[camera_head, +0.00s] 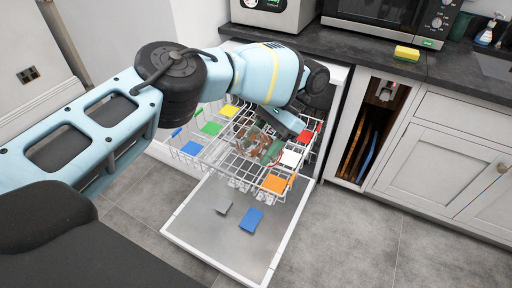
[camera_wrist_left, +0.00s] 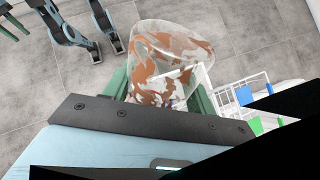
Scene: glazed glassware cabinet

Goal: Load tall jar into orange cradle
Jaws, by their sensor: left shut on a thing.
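The tall jar (camera_wrist_left: 168,62) is clear glass with brown and white patches, held in my left gripper (camera_wrist_left: 158,92) between its green fingers. In the head view the jar (camera_head: 248,141) and the left gripper (camera_head: 270,152) are above the wire rack, partly hidden by my arm. I cannot tell whether the jar touches the wires. The orange cradle shows as an orange plate (camera_head: 275,184) at the rack's front right corner, nearer the camera than the jar.
The wire rack (camera_head: 225,165) stands out over the open dishwasher door (camera_head: 200,220). Blue (camera_head: 192,148), green (camera_head: 211,128), yellow (camera_head: 229,110), white (camera_head: 291,158) and red (camera_head: 306,136) plates mark other rack places. A cabinet (camera_head: 440,160) stands to the right; floor is clear in front.

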